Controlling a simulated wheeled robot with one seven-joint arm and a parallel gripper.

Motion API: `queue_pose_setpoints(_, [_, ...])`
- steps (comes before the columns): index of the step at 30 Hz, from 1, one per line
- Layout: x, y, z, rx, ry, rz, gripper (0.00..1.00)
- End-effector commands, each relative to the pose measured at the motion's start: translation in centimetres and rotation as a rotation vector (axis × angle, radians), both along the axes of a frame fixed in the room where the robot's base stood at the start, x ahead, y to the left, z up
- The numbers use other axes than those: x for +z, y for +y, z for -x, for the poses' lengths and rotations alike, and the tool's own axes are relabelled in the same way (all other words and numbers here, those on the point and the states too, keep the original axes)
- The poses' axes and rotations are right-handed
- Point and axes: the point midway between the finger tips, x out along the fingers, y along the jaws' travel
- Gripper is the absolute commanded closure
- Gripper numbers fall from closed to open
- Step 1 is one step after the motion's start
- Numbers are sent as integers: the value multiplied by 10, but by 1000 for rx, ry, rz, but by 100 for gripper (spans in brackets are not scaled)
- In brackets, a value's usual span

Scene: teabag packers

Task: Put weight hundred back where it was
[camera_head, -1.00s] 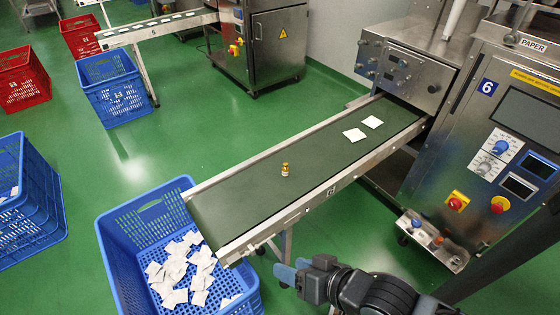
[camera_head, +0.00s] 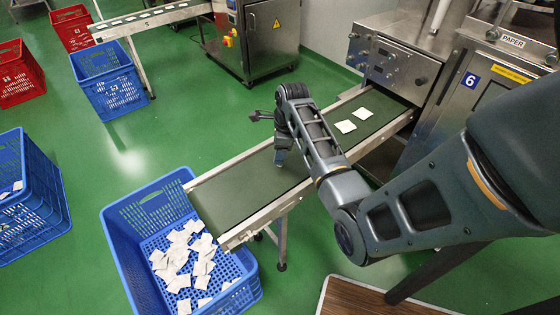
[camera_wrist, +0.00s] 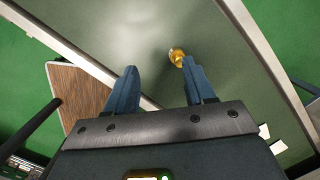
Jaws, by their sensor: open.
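The weight (camera_wrist: 176,56) is a small brass-coloured piece on the green conveyor belt (camera_head: 235,190). In the wrist view it sits right by the tip of the right finger, not between the fingers; I cannot tell whether they touch. In the head view my arm hides the weight. My gripper (camera_wrist: 159,68) is open and empty, its two blue fingers spread above the belt and its metal edge. In the head view my gripper (camera_head: 272,136) hangs over the middle of the belt.
Two white teabags (camera_head: 345,126) lie farther up the belt near the steel machine (camera_head: 395,65). A blue crate (camera_head: 118,222) with several teabags stands under the belt's lower end. A wood-topped surface (camera_head: 375,301) is at the bottom; it also shows in the wrist view (camera_wrist: 78,95).

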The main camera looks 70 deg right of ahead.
Motion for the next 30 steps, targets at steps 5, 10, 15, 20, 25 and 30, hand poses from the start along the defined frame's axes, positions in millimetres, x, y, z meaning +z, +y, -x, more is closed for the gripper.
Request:
queue_pose_setpoints(5, [14, -24, 4, -106, 29, -54, 46])
queue_pose_setpoints(10, [1, -25, 3, -119, 36, -63, 46])
queue_pose_setpoints(15, [-14, -26, 1, -117, 36, -61, 46])
queue_pose_setpoints(20, [-34, -30, -3, -117, 36, -61, 46])
queue_pose_setpoints(25, [-55, -30, -6, -117, 35, -62, 46])
queue_pose_setpoints(30, [-60, -29, -8, -116, 33, -59, 46])
